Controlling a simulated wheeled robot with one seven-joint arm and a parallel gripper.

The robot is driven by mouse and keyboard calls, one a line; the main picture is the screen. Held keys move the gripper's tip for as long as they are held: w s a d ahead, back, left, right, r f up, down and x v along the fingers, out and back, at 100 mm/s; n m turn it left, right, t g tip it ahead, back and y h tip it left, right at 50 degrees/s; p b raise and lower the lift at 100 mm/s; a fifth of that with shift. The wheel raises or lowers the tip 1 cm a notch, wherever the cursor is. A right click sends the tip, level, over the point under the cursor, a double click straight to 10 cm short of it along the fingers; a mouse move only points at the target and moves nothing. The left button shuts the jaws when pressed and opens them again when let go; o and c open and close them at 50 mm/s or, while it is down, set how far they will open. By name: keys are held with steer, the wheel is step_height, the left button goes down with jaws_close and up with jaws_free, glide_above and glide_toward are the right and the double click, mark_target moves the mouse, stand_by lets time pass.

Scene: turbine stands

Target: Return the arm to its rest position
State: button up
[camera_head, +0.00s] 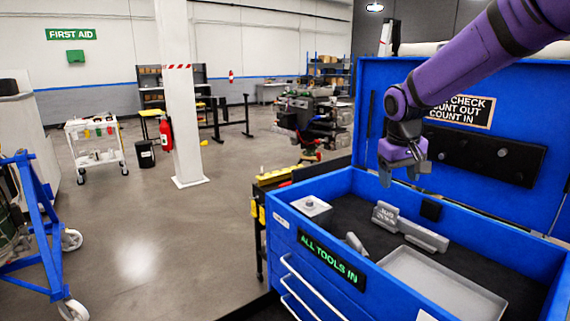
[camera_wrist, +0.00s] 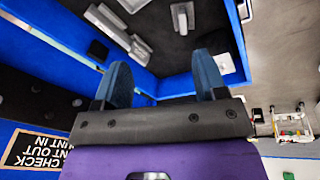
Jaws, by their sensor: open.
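My purple arm (camera_head: 470,62) reaches in from the upper right. My gripper (camera_head: 402,176) hangs above the back part of an open blue tool chest (camera_head: 350,215), in front of its raised lid. In the wrist view my gripper (camera_wrist: 165,85) has two blue-grey fingers spread apart with nothing between them. Beyond the fingers, the wrist view shows the chest's dark tray floor (camera_wrist: 155,30) and grey tools. The fingers appear clear of the chest and its contents.
In the chest lie a grey block-shaped tool (camera_head: 410,228), a shallow grey tray (camera_head: 440,285) and a small white box (camera_head: 311,207). The raised lid (camera_head: 370,105) stands close behind my gripper.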

steer(key=s+d+r+m+t, duration=0.1)
steer(key=s+r, duration=0.3)
steer(key=s, duration=0.4)
steer(key=s+d+r, duration=0.1)
steer(key=s+r, duration=0.2)
steer(key=s, duration=0.5)
steer(key=s+d+m+t+y, duration=0.1)
steer(key=s+t, duration=0.1)
steer(key=s, duration=1.3)
steer(key=shift+s+d+f, duration=0.2)
steer(key=shift+d+f, duration=0.15)
steer(key=shift+f, duration=0.1)
